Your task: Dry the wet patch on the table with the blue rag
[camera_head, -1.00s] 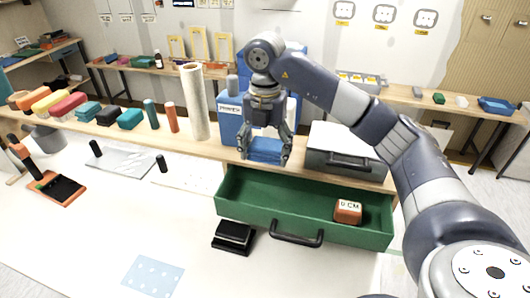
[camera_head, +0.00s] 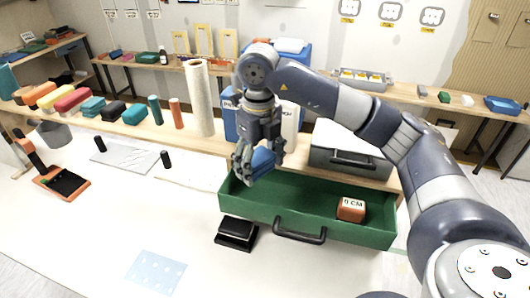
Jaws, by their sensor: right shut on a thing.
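My right gripper (camera_head: 259,165) is shut on the blue rag (camera_head: 263,160). It holds the rag, tilted, above the back left part of the open green drawer. The gripper's fingers partly cover the rag. The wet patch (camera_head: 156,272) is a pale blue, spotted area on the white table (camera_head: 90,235), near the front edge of the view and left of the drawer. The gripper and rag are well behind and to the right of the patch. My left gripper is not in view.
A paper roll (camera_head: 200,98), a grey toolbox (camera_head: 346,150) and several coloured rolls stand on the shelf behind. The table around the patch is clear.

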